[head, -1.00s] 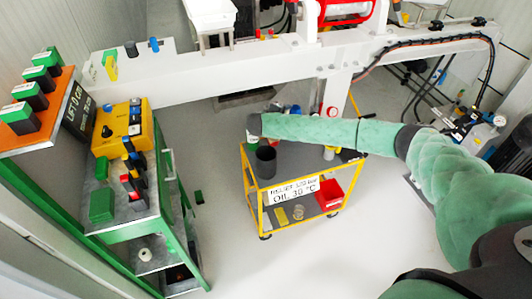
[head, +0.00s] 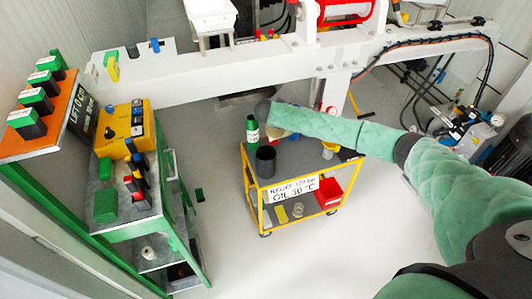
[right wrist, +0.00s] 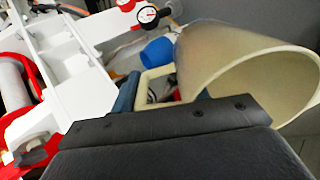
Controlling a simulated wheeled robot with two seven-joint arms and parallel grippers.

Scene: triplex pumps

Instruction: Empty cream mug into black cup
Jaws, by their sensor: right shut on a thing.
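The cream mug (right wrist: 222,62) fills the right of the right wrist view, with its wide mouth towards the right edge and its inner wall bare where I can see it. My right gripper (right wrist: 150,92) is shut on the mug's handle. In the head view my right arm's dark wrist end (head: 263,110) is above and behind the cart's far left corner, and the fingers are hidden. A pale patch below the forearm may be the mug. The black cup (head: 265,162) stands upright on the cart's near left corner, below my wrist and apart from it. My left gripper is not in view.
A green bottle (head: 252,130) stands behind the black cup. The yellow cart (head: 300,158) also bears a yellow item (head: 328,151) at the right; a red bin (head: 329,192) sits on its lower shelf. A white beam (head: 230,70) crosses behind.

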